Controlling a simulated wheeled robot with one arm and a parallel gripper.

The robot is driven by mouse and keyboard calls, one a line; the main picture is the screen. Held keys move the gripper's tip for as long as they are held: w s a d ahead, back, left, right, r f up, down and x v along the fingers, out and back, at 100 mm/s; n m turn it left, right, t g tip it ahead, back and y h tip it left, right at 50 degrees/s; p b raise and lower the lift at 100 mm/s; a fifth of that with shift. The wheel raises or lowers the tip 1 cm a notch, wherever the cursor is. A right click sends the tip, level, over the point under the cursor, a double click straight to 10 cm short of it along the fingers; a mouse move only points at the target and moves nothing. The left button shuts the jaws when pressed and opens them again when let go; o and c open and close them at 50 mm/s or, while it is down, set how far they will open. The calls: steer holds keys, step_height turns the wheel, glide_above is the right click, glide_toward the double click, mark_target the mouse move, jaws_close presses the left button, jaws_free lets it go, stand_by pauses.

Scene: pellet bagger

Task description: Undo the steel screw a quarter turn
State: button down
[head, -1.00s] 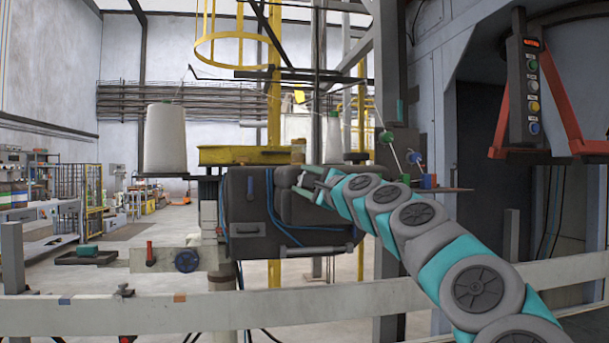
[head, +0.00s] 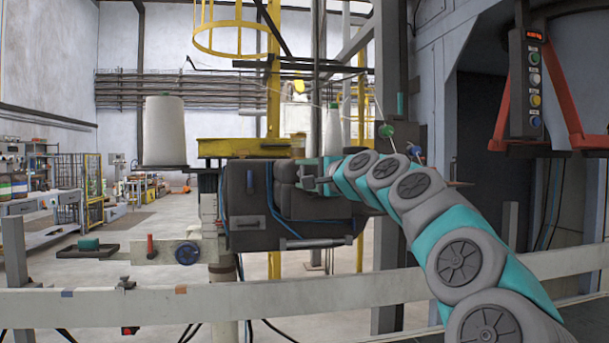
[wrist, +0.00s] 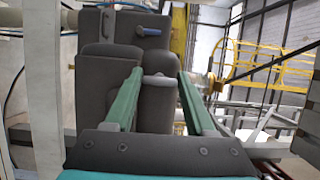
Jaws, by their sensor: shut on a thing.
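The steel screw (wrist: 160,80) shows in the wrist view as a light grey, wide-headed piece on the front of a dark grey machine block (wrist: 158,108). My gripper (wrist: 160,73) has its two green fingers on either side of it, shut on it. In the head view my gripper (head: 308,178) reaches left to the dark machine box (head: 240,205), at its right part. The screw cannot be made out there, as the fingers and arm cover it.
A grey bar handle (head: 316,242) runs below the box. A white rail (head: 90,305) crosses in front. White bobbins (head: 164,130) stand behind, near a yellow beam (head: 225,148).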

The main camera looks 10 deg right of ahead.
steer(key=shift+c, duration=1.2)
jaws_free()
steer(key=shift+f, duration=0.1)
